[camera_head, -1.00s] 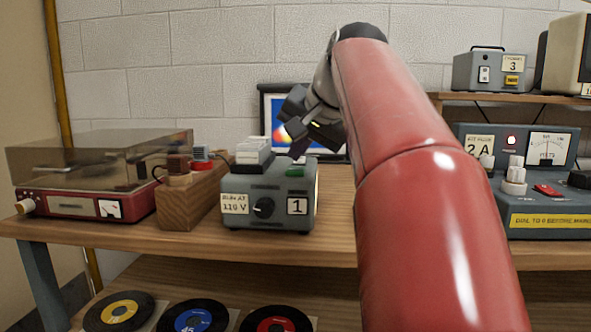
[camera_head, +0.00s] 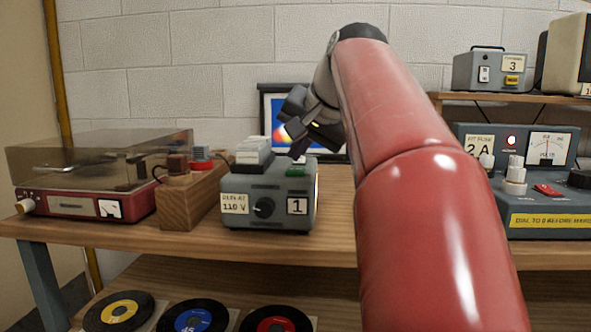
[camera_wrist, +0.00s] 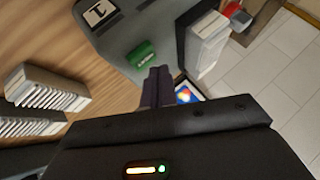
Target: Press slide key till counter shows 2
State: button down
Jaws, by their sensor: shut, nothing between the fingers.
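The grey slide projector (camera_head: 268,201) stands on the wooden bench, with a counter (camera_head: 297,206) reading 1 on its front. A green key (camera_head: 295,172) sits on its top at the right; it also shows in the wrist view (camera_wrist: 141,54). A dark knob and a 110 V label are on the front. My gripper (camera_head: 292,143) is shut and empty, just above and behind the green key. In the wrist view its fingertips (camera_wrist: 158,72) are close beside the key; I cannot tell whether they touch it. A lit screen (camera_head: 278,125) stands behind, partly hidden by my gripper.
A slide tray (camera_head: 253,151) rises from the projector's top left. A wooden block with plugs (camera_head: 190,201) and a record player (camera_head: 85,175) stand left. A grey meter unit (camera_head: 545,190) stands right, beyond my arm. Records lie on the lower shelf.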

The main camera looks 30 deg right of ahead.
aim_at(298, 171)
jog(key=shift+f, duration=0.4)
jog(key=shift+f+b, duration=0.45)
jog(key=shift+b, duration=0.05)
dwell(0.4)
jog(key=shift+r, duration=0.1)
jog(key=shift+r+p, duration=0.75)
jog(key=shift+p, duration=0.15)
jog(key=shift+r, duration=0.15)
notch_tip(298, 171, up, 5)
jog(key=p, duration=0.4)
dwell(0.7)
